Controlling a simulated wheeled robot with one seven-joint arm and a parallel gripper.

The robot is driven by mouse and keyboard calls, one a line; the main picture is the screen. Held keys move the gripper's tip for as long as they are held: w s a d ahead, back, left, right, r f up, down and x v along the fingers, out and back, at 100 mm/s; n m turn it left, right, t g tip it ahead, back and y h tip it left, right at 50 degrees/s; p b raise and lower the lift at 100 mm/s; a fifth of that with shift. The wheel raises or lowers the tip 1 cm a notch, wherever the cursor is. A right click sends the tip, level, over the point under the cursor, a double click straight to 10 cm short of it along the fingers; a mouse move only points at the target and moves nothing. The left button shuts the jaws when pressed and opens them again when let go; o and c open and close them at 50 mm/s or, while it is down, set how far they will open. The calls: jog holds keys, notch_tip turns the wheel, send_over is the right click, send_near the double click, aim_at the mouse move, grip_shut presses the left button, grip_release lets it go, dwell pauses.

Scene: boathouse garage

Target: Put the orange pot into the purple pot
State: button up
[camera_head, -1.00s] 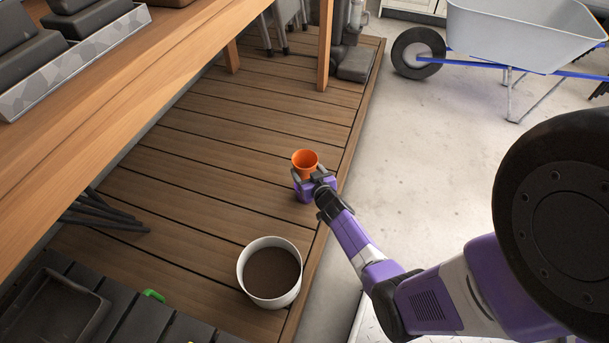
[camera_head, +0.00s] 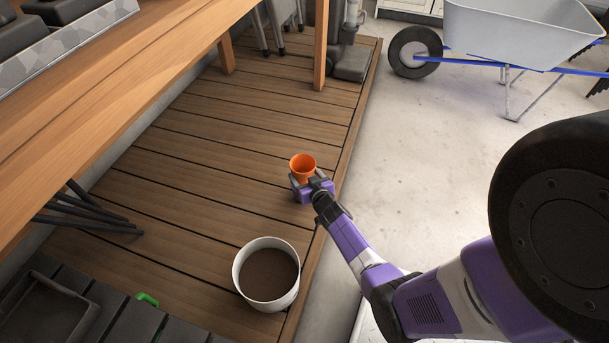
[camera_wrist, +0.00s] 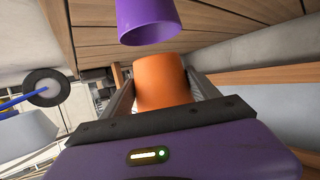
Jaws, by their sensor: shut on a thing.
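The orange pot (camera_head: 303,163) is upright with its open top showing, held above the wooden deck. My gripper (camera_head: 306,180) is shut on it. In the wrist view the orange pot (camera_wrist: 161,80) sits between the two fingers (camera_wrist: 160,92). The purple pot (camera_wrist: 148,22) shows at the top of the wrist view, against the deck planks and apart from the orange pot. That view looks upside down, so the purple pot appears lower than the orange one. In the head view I cannot make out the purple pot apart from my purple hand.
A white bucket of dark soil (camera_head: 268,275) stands on the deck (camera_head: 215,160) in front. A wooden bench (camera_head: 120,95) is on the left, with dark bars (camera_head: 90,215) below. A wheelbarrow (camera_head: 515,35) stands on the concrete floor. The deck left of my gripper is clear.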

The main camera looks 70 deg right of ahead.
jog(key=shift+f+b, duration=1.9)
jog(key=shift+f, duration=0.4)
jog(key=o, duration=1.6)
jog(key=shift+o, duration=0.2)
jog(key=p+v, duration=0.3)
jog(key=v, duration=0.4)
jog(key=shift+s+a+r+p, duration=0.15)
jog(key=shift+s+a+p, duration=0.15)
jog(key=shift+p, duration=0.1)
